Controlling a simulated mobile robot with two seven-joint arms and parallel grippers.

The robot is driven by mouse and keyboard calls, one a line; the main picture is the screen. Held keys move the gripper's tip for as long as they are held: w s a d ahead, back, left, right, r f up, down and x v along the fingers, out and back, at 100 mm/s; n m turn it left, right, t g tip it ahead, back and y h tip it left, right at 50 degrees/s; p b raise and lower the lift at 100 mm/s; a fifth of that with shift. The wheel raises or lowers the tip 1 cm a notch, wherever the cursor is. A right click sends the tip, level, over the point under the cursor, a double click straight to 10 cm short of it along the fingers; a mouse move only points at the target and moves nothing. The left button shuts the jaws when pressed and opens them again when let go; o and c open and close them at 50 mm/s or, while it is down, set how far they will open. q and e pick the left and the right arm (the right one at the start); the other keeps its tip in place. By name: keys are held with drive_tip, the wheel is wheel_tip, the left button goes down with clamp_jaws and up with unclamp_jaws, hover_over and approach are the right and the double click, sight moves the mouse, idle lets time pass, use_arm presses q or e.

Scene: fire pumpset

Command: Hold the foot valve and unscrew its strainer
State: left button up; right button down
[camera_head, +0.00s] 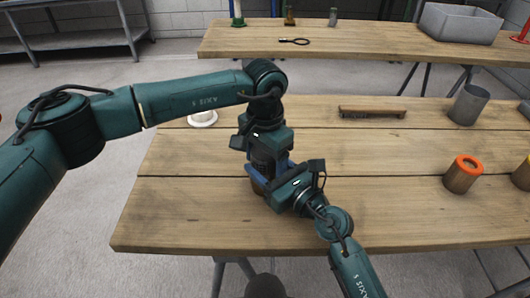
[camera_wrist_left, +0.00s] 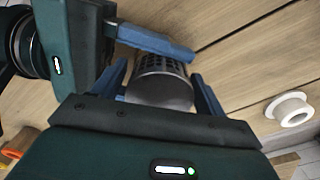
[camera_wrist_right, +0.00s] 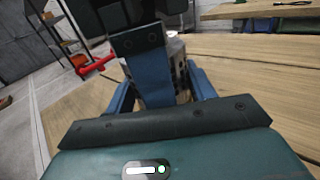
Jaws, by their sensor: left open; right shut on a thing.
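The foot valve (camera_head: 258,186) stands on the wooden table, its body mostly hidden by my grippers. Its strainer, a dark grey perforated metal cylinder, shows in the left wrist view (camera_wrist_left: 160,80) and partly in the right wrist view (camera_wrist_right: 181,72). My right gripper (camera_head: 268,182) comes in from the lower right and is shut on the foot valve. My left gripper (camera_head: 263,158) points down from above. Its blue fingers are open on either side of the strainer (camera_wrist_left: 160,90), with a gap visible at the right finger.
A white flanged ring (camera_head: 202,119) lies behind my left arm. The table front is clear. A second table holds a grey bin (camera_head: 459,25).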

use_arm(q)
drive_tip(key=c, duration=1)
drive_tip(key=shift+o, duration=0.2)
drive_tip(key=shift+n, duration=1.7)
drive_tip(key=o, duration=1.1)
